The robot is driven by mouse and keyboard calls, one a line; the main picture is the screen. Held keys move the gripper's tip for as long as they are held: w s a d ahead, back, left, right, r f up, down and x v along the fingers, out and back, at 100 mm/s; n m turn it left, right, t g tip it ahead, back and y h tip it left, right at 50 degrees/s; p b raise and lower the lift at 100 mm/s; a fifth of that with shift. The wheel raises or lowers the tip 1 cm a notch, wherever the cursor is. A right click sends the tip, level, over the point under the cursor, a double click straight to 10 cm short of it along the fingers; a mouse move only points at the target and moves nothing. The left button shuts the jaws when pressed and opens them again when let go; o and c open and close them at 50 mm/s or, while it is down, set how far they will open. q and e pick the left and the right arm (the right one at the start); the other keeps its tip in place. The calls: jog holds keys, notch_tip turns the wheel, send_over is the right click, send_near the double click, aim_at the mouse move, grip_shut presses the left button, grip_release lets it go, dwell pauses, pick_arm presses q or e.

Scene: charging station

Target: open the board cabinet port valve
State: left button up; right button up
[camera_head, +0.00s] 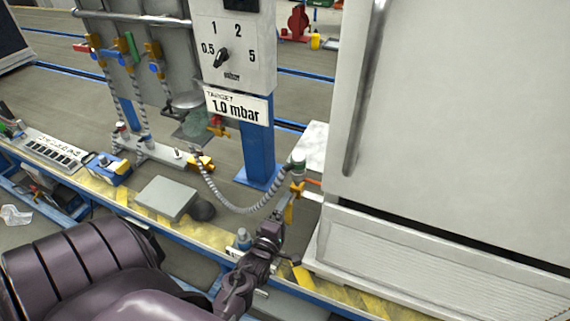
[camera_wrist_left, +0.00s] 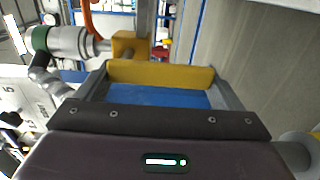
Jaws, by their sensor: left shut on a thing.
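The port valve has a yellow handle (camera_head: 289,210) and sits at the lower left edge of the big white cabinet (camera_head: 440,120), below a green-and-white hose fitting (camera_head: 298,167). My left gripper (camera_head: 281,225) reaches the handle from below. In the left wrist view the yellow handle (camera_wrist_left: 160,75) spans the space between the two grey fingers of the left gripper (camera_wrist_left: 160,82), and the gripper is shut on it. The yellow valve body (camera_wrist_left: 130,45) and the hose fitting (camera_wrist_left: 58,40) show just beyond. The right gripper is not in view.
A ribbed grey hose (camera_head: 235,207) runs left from the fitting. A blue post (camera_head: 257,145) carries a dial panel (camera_head: 232,45) and a "1.0 mbar" sign (camera_head: 238,107).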

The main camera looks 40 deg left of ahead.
pick_arm(q)
jog(key=o, duration=1.2)
jog(key=shift+d, duration=0.1)
jog(key=shift+c, duration=0.2)
